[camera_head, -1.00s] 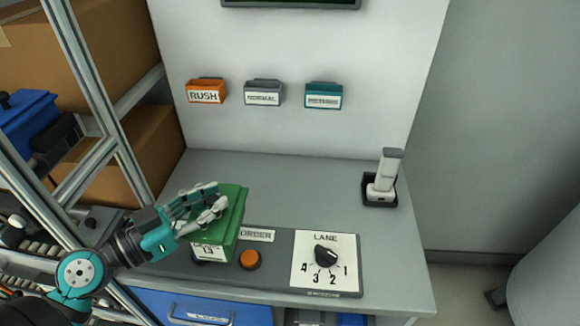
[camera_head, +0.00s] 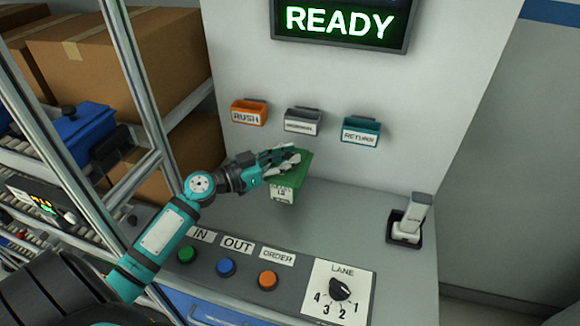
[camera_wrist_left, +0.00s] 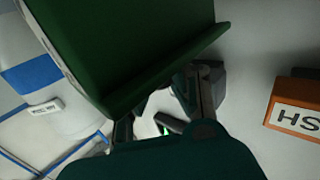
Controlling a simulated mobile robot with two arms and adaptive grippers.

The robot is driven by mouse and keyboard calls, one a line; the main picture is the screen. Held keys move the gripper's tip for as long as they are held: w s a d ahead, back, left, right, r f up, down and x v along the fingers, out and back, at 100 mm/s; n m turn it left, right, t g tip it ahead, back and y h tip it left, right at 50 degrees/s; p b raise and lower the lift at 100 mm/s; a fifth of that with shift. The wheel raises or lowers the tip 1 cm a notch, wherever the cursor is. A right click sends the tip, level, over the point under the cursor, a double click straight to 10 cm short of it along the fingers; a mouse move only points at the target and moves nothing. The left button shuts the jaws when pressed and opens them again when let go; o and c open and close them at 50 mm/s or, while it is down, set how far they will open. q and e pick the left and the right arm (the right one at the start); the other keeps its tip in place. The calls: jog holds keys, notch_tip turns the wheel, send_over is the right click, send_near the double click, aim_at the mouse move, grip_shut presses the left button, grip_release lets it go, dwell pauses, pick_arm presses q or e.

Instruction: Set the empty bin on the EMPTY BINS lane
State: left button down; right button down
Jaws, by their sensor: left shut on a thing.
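A green bin (camera_head: 291,180) with a white label on its front is held in the air above the grey desk in the head view. My left gripper (camera_head: 285,161) is shut on the bin's left upper side. In the left wrist view the green bin (camera_wrist_left: 130,45) fills the top middle, close to the camera, with dark finger parts beside its edge. The inside of the bin is not shown clearly. No lane marked EMPTY BINS can be read in these views. My right gripper is not in view.
Wall pockets marked RUSH (camera_head: 249,113), a grey one (camera_head: 303,122) and RETURN (camera_head: 361,131) hang behind the bin. The desk (camera_head: 340,225) carries buttons, a LANE dial (camera_head: 340,289) and a scanner in its stand (camera_head: 409,221). A metal-framed rack (camera_head: 150,85) with boxes stands left.

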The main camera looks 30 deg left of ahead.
aim_at(308, 154)
pick_arm(q)
jog(key=shift+w+a+r, duration=0.1)
jog(key=shift+w+a, duration=0.05)
jog(key=shift+w, duration=0.35)
jog(key=shift+w+a+r, duration=0.1)
jog(key=shift+w, duration=0.4)
notch_tip(308, 154, down, 3)
jog(key=shift+s+p, duration=0.15)
jog(key=shift+p, duration=0.15)
jog(key=shift+s+d+f, duration=0.1)
jog(key=shift+f, duration=0.5)
notch_tip(308, 154, down, 2)
jog(key=shift+f+p, duration=0.25)
jog(key=shift+p, duration=0.35)
jog(key=shift+w+f+p, duration=0.15)
jog(key=shift+w+p, duration=0.05)
jog(key=shift+p, duration=0.1)
jog(key=shift+f, duration=0.2)
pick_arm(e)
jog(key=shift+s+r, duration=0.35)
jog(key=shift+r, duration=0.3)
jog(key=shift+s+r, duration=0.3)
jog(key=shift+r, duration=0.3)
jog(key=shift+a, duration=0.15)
